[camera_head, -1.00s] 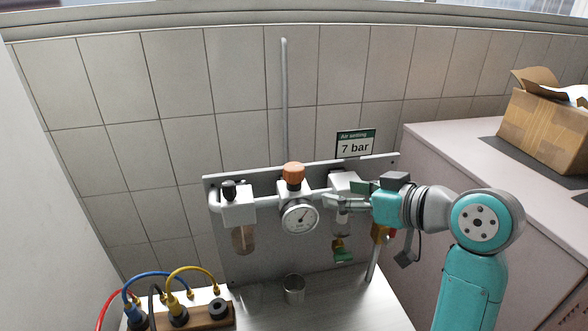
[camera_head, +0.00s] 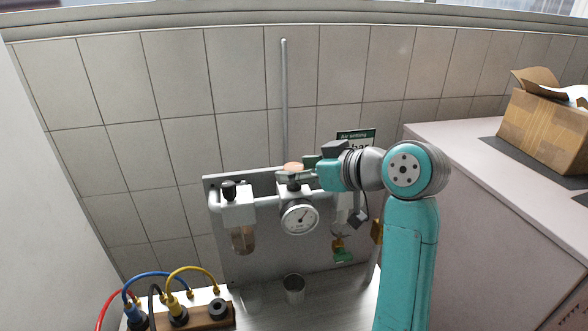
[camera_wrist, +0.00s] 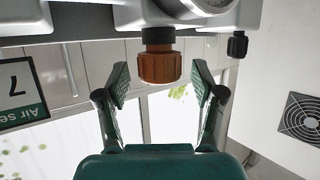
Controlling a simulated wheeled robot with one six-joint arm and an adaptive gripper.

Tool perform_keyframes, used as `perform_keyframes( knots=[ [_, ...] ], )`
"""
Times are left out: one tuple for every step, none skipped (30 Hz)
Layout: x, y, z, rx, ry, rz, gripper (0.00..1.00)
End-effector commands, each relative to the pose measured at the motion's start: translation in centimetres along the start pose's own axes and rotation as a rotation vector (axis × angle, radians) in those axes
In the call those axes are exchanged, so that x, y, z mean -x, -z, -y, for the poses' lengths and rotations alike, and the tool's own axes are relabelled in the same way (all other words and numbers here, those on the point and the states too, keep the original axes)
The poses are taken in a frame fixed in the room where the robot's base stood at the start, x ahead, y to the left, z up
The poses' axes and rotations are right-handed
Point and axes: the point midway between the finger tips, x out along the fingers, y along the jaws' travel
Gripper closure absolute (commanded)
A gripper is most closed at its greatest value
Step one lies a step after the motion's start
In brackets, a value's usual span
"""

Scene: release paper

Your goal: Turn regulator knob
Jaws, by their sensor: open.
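The orange regulator knob (camera_head: 293,166) sits on top of the white regulator on the grey panel, above a round pressure gauge (camera_head: 299,218). In the wrist view the knob (camera_wrist: 160,67) is between the two open fingers of my gripper (camera_wrist: 161,80), with a visible gap on each side. I see no finger touching it. The sign (camera_head: 355,134) is partly hidden by my arm; a "7" shows on it in the wrist view (camera_wrist: 20,92).
A filter unit with a black knob (camera_head: 229,190) stands left of the regulator. A metal cup (camera_head: 293,289) and coloured hoses (camera_head: 150,275) are below on the bench. A cardboard box (camera_head: 542,130) is on the right counter. The wall above the panel is mostly clear.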

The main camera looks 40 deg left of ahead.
Motion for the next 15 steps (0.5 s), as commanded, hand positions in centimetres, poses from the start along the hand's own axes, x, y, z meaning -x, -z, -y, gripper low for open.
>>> perform_keyframes(
  knots=[
    [-0.5, 0.0, 0.0, -0.001, 0.001, 0.001, 0.32],
    [-0.8, 0.0, 0.0, -0.001, 0.0, 0.001, 0.32],
    [-1.0, 0.0, 0.0, -0.001, -0.001, 0.0, 0.32],
    [-1.2, 0.0, 0.0, -0.001, -0.001, 0.0, 0.32],
    [-1.3, 0.0, 0.0, -0.001, -0.001, 0.0, 0.32],
    [-1.5, 0.0, 0.0, -0.001, -0.001, 0.0, 0.32],
    [-1.5, 0.0, 0.0, -0.001, -0.001, 0.0, 0.32],
    [-1.6, 0.0, 0.0, -0.001, -0.001, 0.0, 0.32],
    [-1.6, 0.0, 0.0, -0.001, -0.001, 0.0, 0.32],
    [-1.6, 0.0, 0.0, -0.001, -0.001, 0.0, 0.32],
    [-1.6, 0.0, 0.0, -0.001, -0.001, 0.0, 0.32],
    [-1.6, 0.0, 0.0, -0.001, -0.001, 0.0, 0.32],
    [-1.6, 0.0, 0.0, -0.001, -0.001, 0.0, 0.32],
    [-1.6, 0.0, 0.0, -0.001, -0.001, 0.0, 0.32],
    [-1.6, 0.0, 0.0, -0.001, -0.001, 0.0, 0.35]
  ],
)
